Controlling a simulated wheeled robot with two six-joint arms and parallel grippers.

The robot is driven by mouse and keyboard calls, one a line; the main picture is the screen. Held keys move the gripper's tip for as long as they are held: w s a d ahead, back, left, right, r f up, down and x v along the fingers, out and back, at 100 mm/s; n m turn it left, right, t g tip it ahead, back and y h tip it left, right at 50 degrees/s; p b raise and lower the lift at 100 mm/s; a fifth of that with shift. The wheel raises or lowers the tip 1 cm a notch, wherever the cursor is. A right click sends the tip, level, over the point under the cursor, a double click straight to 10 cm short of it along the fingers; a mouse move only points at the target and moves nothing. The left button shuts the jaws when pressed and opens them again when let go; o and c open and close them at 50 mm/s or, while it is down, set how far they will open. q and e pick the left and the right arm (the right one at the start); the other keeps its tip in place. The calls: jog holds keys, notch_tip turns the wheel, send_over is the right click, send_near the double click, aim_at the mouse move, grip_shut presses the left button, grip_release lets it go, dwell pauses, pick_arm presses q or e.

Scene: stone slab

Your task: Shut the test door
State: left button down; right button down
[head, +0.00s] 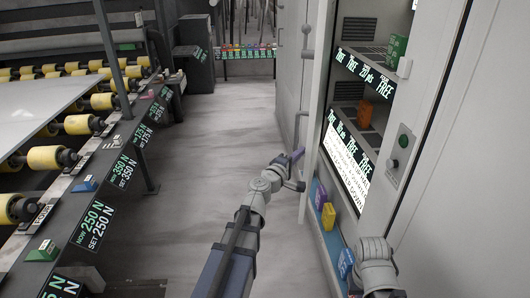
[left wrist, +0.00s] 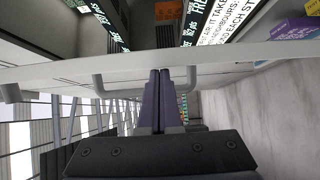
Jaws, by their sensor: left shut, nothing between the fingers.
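The test door (head: 318,90) stands open at the far side of the cabinet on the right in the head view, seen nearly edge-on. A grey handle (head: 306,42) is on its left face. My left gripper (head: 297,156) is shut and empty, close to the lower part of the door. In the left wrist view the door's pale edge (left wrist: 235,54) runs across the picture, with the shut dark fingers (left wrist: 158,73) reaching up to it. I cannot tell whether they touch it. My right arm shows at the lower right of the head view, but its gripper does not.
The open cabinet holds lit text screens (head: 346,152), an orange box (head: 365,115), a green box (head: 396,47) and a yellow box (head: 328,216). A panel carries a green button (head: 404,141). A roller machine (head: 60,125) lines the left. The floor (head: 215,130) between is clear.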

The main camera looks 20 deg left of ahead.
pick_arm(q)
jog(key=w+d, duration=0.2)
jog(key=d, duration=0.7)
jog(key=w+d, duration=0.3)
jog(key=d, duration=0.6)
pick_arm(e)
jog(key=shift+s, duration=0.45)
